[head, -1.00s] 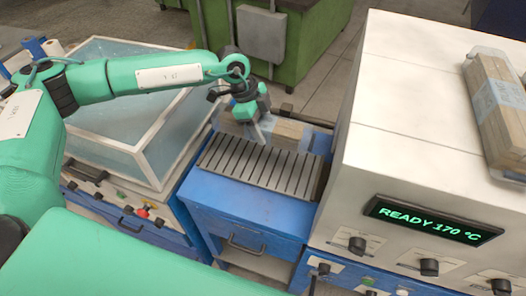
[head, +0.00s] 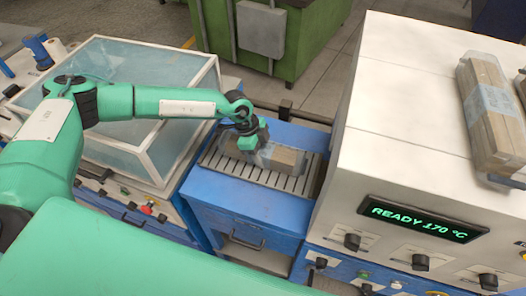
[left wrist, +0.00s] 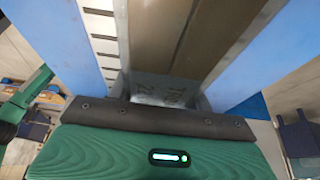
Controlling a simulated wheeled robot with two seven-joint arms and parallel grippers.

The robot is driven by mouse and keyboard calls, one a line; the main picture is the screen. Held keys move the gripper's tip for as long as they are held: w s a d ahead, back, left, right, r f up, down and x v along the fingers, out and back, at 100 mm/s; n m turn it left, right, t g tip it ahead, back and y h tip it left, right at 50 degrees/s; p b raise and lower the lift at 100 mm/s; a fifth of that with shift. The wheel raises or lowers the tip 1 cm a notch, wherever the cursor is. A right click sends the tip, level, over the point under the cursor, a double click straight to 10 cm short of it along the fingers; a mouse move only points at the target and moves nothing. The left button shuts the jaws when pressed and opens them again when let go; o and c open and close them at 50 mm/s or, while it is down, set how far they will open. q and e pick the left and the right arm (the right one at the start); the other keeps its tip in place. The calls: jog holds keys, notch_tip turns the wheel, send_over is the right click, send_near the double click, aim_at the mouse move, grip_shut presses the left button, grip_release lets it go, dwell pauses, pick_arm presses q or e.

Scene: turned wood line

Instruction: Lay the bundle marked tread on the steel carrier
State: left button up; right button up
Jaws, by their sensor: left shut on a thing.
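The wooden bundle (head: 287,158) is wrapped in clear film with a pale grey band around its middle. My left gripper (head: 252,150) is shut on it at the band. The bundle lies level over the slatted steel carrier (head: 215,164), along its length. I cannot tell whether it touches the slats or hangs just above. In the left wrist view the bundle's brown wood (left wrist: 180,35) fills the upper middle, and its grey band (left wrist: 160,90) bears dark lettering, only partly readable. My right gripper is not in view.
A white oven (head: 415,120) reading READY 170 °C stands to the right, with another wrapped bundle (head: 490,115) on top. A blue stand (head: 240,205) bears the carrier. A clear-lidded box (head: 145,120) stands to the left.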

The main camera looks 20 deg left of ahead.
pick_arm(q)
jog(key=o, duration=1.2)
jog(key=b+v, duration=0.4)
jog(key=v, duration=0.7)
jog(key=shift+r, duration=0.25)
jog(key=shift+a+r, duration=0.15)
jog(key=shift+r, duration=0.15)
jog(key=shift+s+f, duration=0.1)
